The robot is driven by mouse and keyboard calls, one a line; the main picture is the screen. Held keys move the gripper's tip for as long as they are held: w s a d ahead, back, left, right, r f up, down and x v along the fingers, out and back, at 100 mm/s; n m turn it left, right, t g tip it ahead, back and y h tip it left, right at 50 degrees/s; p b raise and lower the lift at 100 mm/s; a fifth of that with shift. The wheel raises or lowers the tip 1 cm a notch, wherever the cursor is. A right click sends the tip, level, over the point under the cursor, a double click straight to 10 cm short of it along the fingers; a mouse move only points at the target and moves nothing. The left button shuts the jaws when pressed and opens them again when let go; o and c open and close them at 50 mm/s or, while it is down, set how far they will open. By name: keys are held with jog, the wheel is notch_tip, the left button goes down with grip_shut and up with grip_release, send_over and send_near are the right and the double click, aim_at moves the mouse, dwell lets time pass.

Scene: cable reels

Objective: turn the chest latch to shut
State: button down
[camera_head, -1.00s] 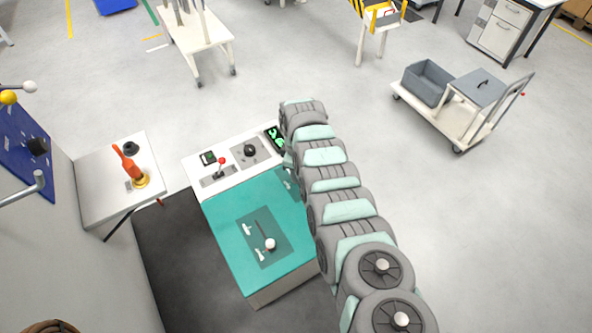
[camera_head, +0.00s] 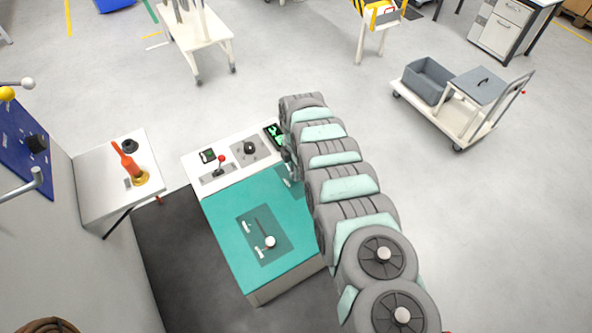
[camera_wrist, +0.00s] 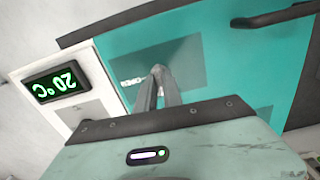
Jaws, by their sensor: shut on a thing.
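The chest (camera_head: 230,215) has a teal top and stands at the lower middle of the head view. In the wrist view its teal face (camera_wrist: 225,35) carries a darker teal plate (camera_wrist: 188,68). My gripper (camera_wrist: 160,72) is over that plate, its two fingers close together and shut on a small part that I take to be the chest latch. The fingers hide most of the latch, so I cannot tell its angle. In the head view my gripper (camera_head: 290,168) is largely hidden by my arm, at the chest's upper right edge.
A panel behind the teal top holds a green display (camera_head: 275,135), a black knob (camera_head: 250,148) and a red-tipped lever (camera_head: 221,160). A white-knobbed lever (camera_head: 270,242) stands on the chest top. A side table (camera_head: 95,185) is at left.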

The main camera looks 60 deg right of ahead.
jog(key=shift+n, duration=0.4)
jog(key=c, duration=1.5)
grip_release()
jog(key=shift+r, duration=0.1)
notch_tip(320, 180, up, 9)
jog(key=shift+f+b, duration=0.15)
jog(key=shift+b, duration=1.05)
jog(key=shift+r, duration=0.9)
